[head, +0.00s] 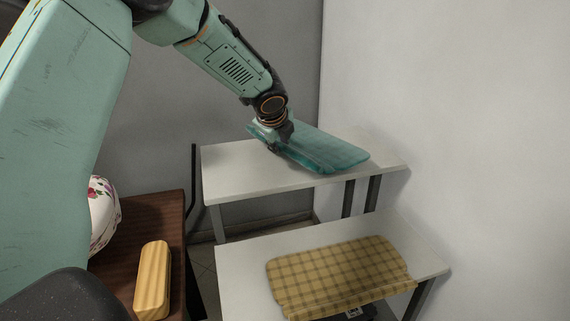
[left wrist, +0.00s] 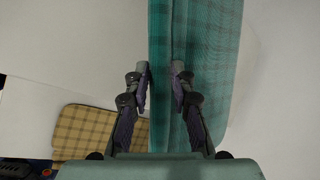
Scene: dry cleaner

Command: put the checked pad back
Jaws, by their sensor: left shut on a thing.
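A teal checked pad (head: 325,151) is at the far white table, tilted, with its left end near my left gripper (head: 281,140). I cannot tell whether its right end touches the tabletop. In the left wrist view my left gripper (left wrist: 161,78) is shut on the teal pad (left wrist: 208,65), with one finger on each side of a fold or edge. A yellow checked pad (head: 340,276) lies flat on the nearer white table; it also shows in the left wrist view (left wrist: 84,132). My right gripper is not in view.
The far white table (head: 235,178) has bare room on its left. The nearer white table (head: 237,262) is bare around the yellow pad. A brown table (head: 124,262) at left holds a striped wooden block (head: 153,279) and a white floral object (head: 103,213). Walls stand behind and right.

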